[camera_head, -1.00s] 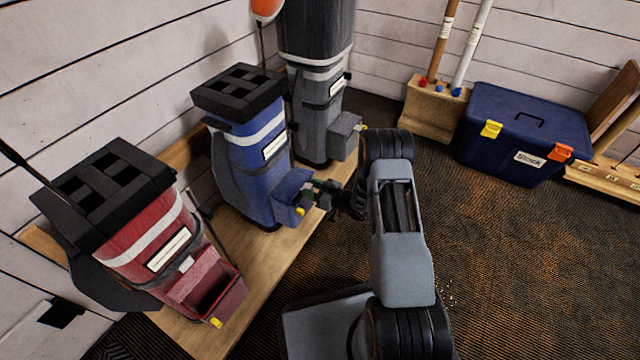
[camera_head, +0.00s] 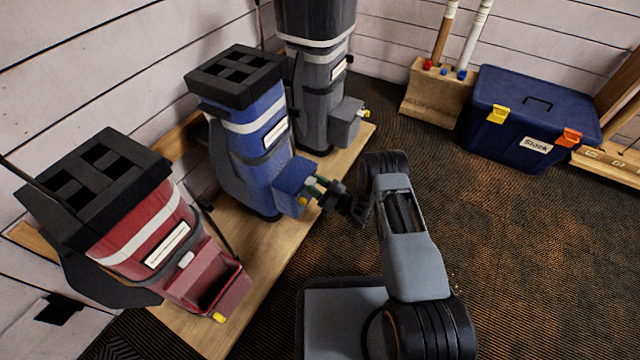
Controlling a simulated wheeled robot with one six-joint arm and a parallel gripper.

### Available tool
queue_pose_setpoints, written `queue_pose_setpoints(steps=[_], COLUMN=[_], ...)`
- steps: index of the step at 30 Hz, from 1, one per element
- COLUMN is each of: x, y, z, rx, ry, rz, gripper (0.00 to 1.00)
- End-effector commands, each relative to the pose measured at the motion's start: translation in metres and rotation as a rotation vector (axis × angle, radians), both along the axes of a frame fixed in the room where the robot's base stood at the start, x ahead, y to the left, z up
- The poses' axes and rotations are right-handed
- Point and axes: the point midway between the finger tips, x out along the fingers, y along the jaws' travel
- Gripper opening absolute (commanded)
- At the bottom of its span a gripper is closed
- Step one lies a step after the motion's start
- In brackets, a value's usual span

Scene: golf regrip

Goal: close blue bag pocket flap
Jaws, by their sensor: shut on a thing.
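The blue bag (camera_head: 252,135) stands upright on a wooden platform, between a red bag and a grey bag. Its box-shaped pocket (camera_head: 288,186) juts out low on the right side, with a yellow tab (camera_head: 303,201) at the outer corner. A blue flap (camera_head: 296,171) shows over the top of the pocket; I cannot tell whether it lies fully flat. My gripper (camera_head: 317,187) is at the pocket's outer edge, shut on what looks like the flap's edge. The fingers partly hide the contact.
The red bag (camera_head: 150,235) has an open pocket (camera_head: 210,280). The grey bag (camera_head: 318,90) stands behind the blue one on the platform (camera_head: 270,262). A blue lidded box (camera_head: 525,125) and a wooden stand (camera_head: 432,95) with clubs are at the back right. Carpet to the right is clear.

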Motion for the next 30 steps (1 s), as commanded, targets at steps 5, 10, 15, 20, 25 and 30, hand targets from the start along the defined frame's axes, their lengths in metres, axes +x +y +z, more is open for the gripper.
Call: queue_pose_setpoints(steps=[5, 10, 15, 20, 25, 30], x=[-0.002, -0.002, 0.0, 0.0, -0.001, -0.011], y=[0.003, 0.002, -0.001, -0.003, -0.006, -0.023], z=[-0.011, -0.011, -0.009, -0.008, -0.008, -0.012], rx=[-0.02, -0.02, -0.019, -0.017, -0.016, -0.016], ry=[0.023, 0.025, 0.021, 0.02, 0.019, 0.022], rz=[0.003, 0.001, -0.005, -0.008, -0.009, -0.01], gripper=[0.0, 0.49, 0.65, 0.68, 0.68, 0.68])
